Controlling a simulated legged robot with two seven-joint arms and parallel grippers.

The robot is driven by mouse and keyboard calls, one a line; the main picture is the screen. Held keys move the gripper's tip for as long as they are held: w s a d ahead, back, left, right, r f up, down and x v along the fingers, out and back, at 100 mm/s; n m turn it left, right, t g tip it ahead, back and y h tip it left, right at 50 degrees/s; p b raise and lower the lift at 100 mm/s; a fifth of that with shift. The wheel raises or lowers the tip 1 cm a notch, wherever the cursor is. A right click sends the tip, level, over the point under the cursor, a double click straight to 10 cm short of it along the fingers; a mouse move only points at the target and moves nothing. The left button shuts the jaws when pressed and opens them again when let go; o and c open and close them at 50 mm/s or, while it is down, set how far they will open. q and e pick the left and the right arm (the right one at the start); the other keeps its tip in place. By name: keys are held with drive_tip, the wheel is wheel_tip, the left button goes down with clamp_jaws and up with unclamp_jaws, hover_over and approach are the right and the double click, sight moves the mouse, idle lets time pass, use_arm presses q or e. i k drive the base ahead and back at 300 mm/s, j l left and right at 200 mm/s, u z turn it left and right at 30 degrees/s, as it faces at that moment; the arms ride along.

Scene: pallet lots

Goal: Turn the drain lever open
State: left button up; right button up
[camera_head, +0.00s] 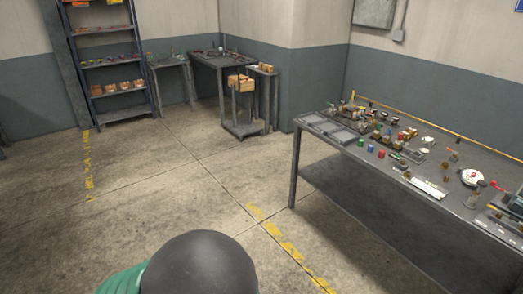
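No drain lever can be made out for certain. On the workbench (330,148) at the right, a small red lever-like piece (500,187) sticks out near the right edge of the view. It is beside a round white device (472,177) with a red spot on it. The red piece is too small to tell its position or what it is joined to. Neither of my grippers is in view.
Many small parts cover the workbench, with a grey tray (325,125) at its left end. A shelf rack (110,65) stands at the back left. A cart with a wooden box (241,84) stands near the back tables. The concrete floor between is clear.

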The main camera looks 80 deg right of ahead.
sight(495, 209)
drive_tip(key=z, duration=0.5)
drive_tip(key=k+l+z, duration=0.1)
drive_tip(key=z, duration=0.35)
drive_tip(key=l+z, duration=0.2)
drive_tip(key=z, duration=0.3)
drive_tip(key=l+z, duration=0.1)
drive_tip(key=z, duration=0.4)
drive_tip(key=l+z, duration=0.15)
drive_tip(key=z, duration=0.3)
drive_tip(key=l+z, duration=0.1)
drive_tip(key=z, duration=0.4)
drive_tip(key=i+l+z, duration=0.2)
drive_tip(key=l+z, duration=0.2)
drive_tip(key=i+l+z, duration=0.2)
drive_tip(key=z, duration=0.25)
drive_tip(key=i+l+z, duration=0.25)
drive_tip(key=z, duration=0.15)
drive_tip(key=i+l, duration=0.15)
drive_tip(key=i, duration=0.2)
drive_tip(key=i+l+z, duration=0.1)
drive_tip(key=i, duration=0.3)
